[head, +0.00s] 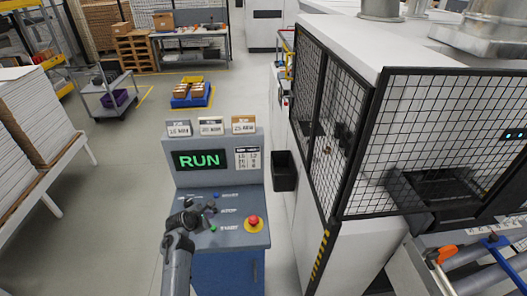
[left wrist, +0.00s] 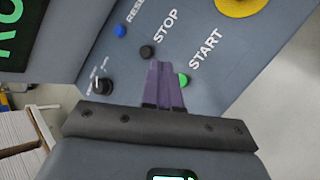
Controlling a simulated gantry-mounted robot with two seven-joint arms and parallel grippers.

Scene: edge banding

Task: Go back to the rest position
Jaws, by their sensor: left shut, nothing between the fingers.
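My left gripper (head: 208,208) is over the sloped top of the grey control console (head: 254,238), at the buttons' left side. In the left wrist view its two fingers (left wrist: 163,85) are together with nothing between them. Beyond them lie the green START button (left wrist: 183,79), the black STOP button (left wrist: 147,52) and the blue RESET button (left wrist: 120,31). A rotary knob (left wrist: 103,86) is at the left. Whether the fingertips touch the panel I cannot tell. The console's screen (head: 199,159) reads RUN in green. My right gripper is in neither view.
A red emergency stop (head: 253,221) on a yellow base sits right of the buttons. A mesh-fenced machine (head: 420,140) stands at the right. A black bin (head: 284,171) is beside the console. White panel stacks (head: 40,110) stand at the left. The floor behind the console is partly clear.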

